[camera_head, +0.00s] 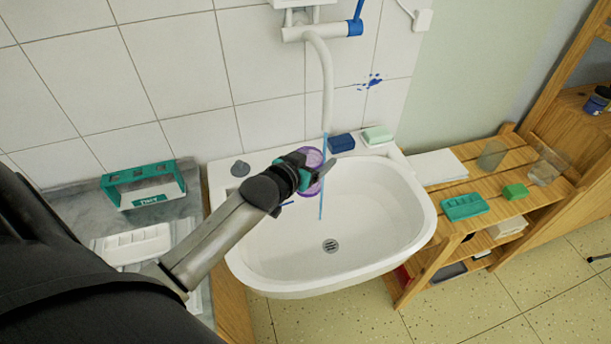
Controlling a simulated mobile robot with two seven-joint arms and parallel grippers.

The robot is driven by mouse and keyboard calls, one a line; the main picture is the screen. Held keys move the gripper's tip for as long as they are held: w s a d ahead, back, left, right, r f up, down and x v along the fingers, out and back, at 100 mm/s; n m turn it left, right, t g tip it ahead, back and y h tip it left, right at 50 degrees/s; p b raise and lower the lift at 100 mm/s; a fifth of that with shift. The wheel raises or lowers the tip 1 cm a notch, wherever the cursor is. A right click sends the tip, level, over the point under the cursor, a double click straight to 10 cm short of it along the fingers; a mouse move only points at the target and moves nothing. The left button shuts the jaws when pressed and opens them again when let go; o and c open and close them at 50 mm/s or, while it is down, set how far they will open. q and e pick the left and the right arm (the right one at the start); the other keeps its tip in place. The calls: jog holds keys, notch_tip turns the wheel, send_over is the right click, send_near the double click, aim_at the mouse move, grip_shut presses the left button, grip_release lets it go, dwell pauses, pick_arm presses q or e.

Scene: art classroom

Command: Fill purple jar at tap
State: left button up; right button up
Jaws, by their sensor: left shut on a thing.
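The purple jar (313,156) is see-through and sits over the back of the white sink (418,212), below the tap's spout (328,98). My left gripper (308,176) reaches in from the left and is shut on the jar; its fingers and wrist hide part of it. A thin blue stream of water (322,205) runs down from the spout past the jar's right side towards the basin. I cannot tell whether any of it enters the jar, or how full the jar is. The tap has a blue-tipped handle (356,27). My right gripper is not in view.
A dark blue block (341,143) and a pale green block (377,135) lie on the sink's back rim. A wooden rack (480,188) with clear cups and a green tray stands to the right. A green holder (143,185) stands on the left. The basin around the drain (330,246) is clear.

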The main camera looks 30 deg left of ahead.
pick_arm(q)
jog(key=w+b, duration=0.1)
jog(key=w, duration=0.5)
jog(key=shift+w+d, duration=0.15)
jog(key=shift+d, duration=0.2)
dwell(7.0)
